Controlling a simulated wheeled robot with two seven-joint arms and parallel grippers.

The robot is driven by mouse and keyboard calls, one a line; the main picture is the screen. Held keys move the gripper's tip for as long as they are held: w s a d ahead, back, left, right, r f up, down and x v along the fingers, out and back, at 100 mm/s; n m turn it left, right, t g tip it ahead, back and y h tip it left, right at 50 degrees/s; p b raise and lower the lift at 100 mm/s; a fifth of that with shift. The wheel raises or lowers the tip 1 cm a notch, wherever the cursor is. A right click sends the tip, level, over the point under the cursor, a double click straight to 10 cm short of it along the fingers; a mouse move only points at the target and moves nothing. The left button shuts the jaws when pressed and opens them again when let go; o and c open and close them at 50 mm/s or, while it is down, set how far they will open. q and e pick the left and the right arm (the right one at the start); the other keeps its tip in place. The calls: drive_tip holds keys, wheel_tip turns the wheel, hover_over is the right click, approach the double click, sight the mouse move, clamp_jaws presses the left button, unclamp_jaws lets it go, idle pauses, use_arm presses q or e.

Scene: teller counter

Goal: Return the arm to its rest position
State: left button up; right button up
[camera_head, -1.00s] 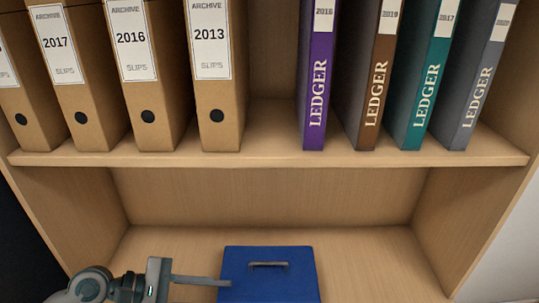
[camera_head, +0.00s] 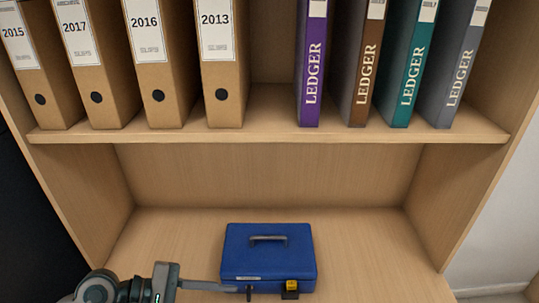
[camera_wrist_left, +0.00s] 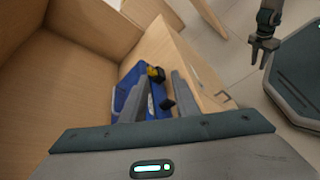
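A blue metal cash box (camera_head: 268,257) with a grey handle on its lid sits closed on the lower shelf in the head view. A small yellow and black padlock-like piece (camera_head: 291,288) is on its front, with a dark knob or key (camera_head: 249,292) to the left. My left gripper (camera_head: 238,288) reaches in from the left, its finger at the box's front left. In the left wrist view its two fingers (camera_wrist_left: 157,95) are apart, with part of the blue box (camera_wrist_left: 125,88) beyond them. My right gripper (camera_wrist_left: 264,50) shows at upper right there, fingers apart, holding nothing visible.
The upper shelf (camera_head: 270,138) carries brown archive binders (camera_head: 212,95) on the left and coloured ledgers (camera_head: 311,90) on the right. The lower shelf (camera_head: 370,250) is bare on both sides of the box. Side walls enclose the compartment.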

use_arm(q)
drive_tip(key=s+f+m+t+y, duration=0.1)
drive_tip(key=s+f+m+y, duration=0.25)
drive_tip(key=f, duration=0.25)
drive_tip(key=s+f+m+t+y, duration=0.1)
drive_tip(key=s+f+m+y, duration=0.15)
drive_tip(key=f+m, duration=0.3)
drive_tip(key=s+a+f+m+g+y, duration=0.1)
drive_tip(key=s+a+f+m+y, duration=0.55)
drive_tip(key=s+a, duration=0.55)
drive_tip(key=w+d+f+n, duration=0.1)
drive_tip(key=w+f, duration=0.1)
drive_tip(key=f, duration=0.9)
drive_tip(key=w+d+f+n, duration=0.1)
drive_tip(key=w+f, duration=0.2)
drive_tip(key=f, duration=0.9)
drive_tip(key=s+f+t, duration=0.1)
drive_tip(key=s+f, duration=0.3)
drive_tip(key=f, duration=0.5)
drive_tip(key=s+d+f, duration=0.1)
drive_tip(key=s+f, duration=0.3)
drive_tip(key=f, duration=0.4)
drive_tip(key=shift+s+f+m+t+h, duration=0.25)
drive_tip(key=shift+f+m+t+h, duration=0.1)
drive_tip(key=shift+f+m+t, duration=0.1)
